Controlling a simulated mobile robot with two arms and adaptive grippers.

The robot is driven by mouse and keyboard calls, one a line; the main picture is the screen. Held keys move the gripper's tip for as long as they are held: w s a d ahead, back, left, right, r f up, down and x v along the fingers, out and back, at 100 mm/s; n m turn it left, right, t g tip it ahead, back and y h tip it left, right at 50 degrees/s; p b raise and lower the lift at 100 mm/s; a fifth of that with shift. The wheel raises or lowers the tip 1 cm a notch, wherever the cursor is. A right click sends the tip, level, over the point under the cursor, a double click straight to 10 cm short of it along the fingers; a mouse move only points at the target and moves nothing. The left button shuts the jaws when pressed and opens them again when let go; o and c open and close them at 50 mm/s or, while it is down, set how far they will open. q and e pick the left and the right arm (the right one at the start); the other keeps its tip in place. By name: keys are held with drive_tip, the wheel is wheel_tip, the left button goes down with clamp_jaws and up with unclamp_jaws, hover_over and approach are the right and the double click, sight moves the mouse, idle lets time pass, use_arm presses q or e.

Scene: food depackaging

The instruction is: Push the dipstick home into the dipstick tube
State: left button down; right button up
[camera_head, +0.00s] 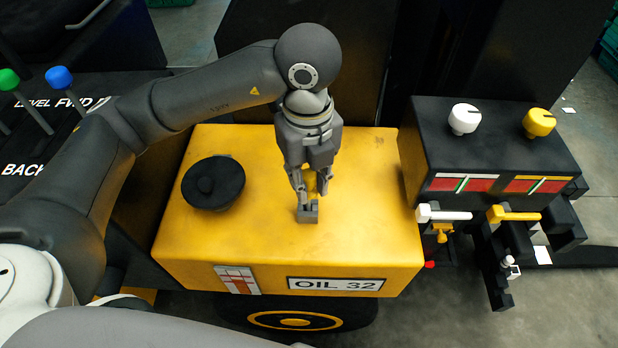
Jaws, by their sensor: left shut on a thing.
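My left gripper (307,208) points down at the top of the yellow oil tank (380,215). It is shut on the dipstick (311,183), whose yellow part shows between the fingers. The fingertips are close to the tank top. The dipstick's lower end and the dipstick tube are hidden behind the fingers, so I cannot tell how deep the dipstick sits. My right gripper is not in view.
A black round cap (213,183) sits on the tank top, left of the gripper. A black box (490,145) with a white knob (464,119) and a yellow knob (539,122) stands to the right. Levers with green and blue knobs (59,77) stand at the far left.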

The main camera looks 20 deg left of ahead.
use_arm(q)
drive_tip(key=shift+w+a+r+p, duration=0.1)
drive_tip(key=shift+r+p, duration=0.3)
drive_tip(key=shift+r, duration=0.25)
drive_tip(key=shift+r+p, duration=1.25)
drive_tip(key=shift+r, duration=0.6)
drive_tip(key=shift+r+p, duration=1.55)
drive_tip(key=shift+r, duration=0.5)
drive_tip(key=shift+b, duration=0.45)
